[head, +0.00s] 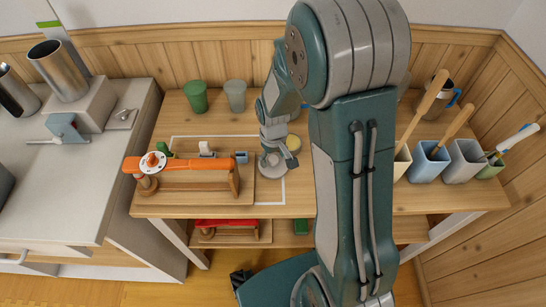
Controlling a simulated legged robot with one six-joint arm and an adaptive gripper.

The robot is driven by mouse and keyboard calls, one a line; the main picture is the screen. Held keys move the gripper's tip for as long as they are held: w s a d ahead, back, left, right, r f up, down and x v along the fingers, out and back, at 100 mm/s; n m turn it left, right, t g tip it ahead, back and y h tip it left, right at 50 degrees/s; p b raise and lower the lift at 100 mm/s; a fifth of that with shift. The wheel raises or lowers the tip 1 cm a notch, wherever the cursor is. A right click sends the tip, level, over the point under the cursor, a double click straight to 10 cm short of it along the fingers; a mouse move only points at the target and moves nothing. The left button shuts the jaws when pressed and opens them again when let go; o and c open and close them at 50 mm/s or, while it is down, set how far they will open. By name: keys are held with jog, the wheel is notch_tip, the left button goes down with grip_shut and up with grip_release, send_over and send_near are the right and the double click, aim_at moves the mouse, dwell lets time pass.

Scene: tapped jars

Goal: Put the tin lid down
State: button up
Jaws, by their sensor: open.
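My gripper (271,147) points down at the table (300,208), right of the wooden board. Its fingers are small here and it is open. A round grey disc (272,165), which looks like the tin lid, lies right under the fingertips. I cannot tell whether the fingers touch it.
A wooden board (215,199) with an orange lever (198,162) stands left of my gripper. Green (196,97) and grey (236,95) cups stand behind. Pale blue (428,163) and grey (465,163) holders stand right. A shelf with a red thing (226,223) lies below.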

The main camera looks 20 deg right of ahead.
notch_tip(320, 180, up, 12)
jog(key=s+r+m+t, duration=0.2)
jog(key=s+r+t, duration=0.3)
jog(key=s+r, duration=0.8)
jog(key=s, duration=0.3)
jog(key=shift+a+r+m+t, duration=0.3)
jog(key=shift+a+r, duration=0.1)
jog(key=shift+o, duration=0.4)
jog(key=shift+s, duration=0.2)
jog(key=n+g, duration=0.5)
jog(key=g, duration=0.1)
send_over(272, 158)
notch_tip(272, 158, down, 16)
notch_tip(272, 158, down, 6)
jog(key=shift+r, duration=0.2)
notch_tip(272, 158, down, 5)
jog(key=shift+s+d+f, duration=0.1)
jog(key=shift+s+d, duration=0.05)
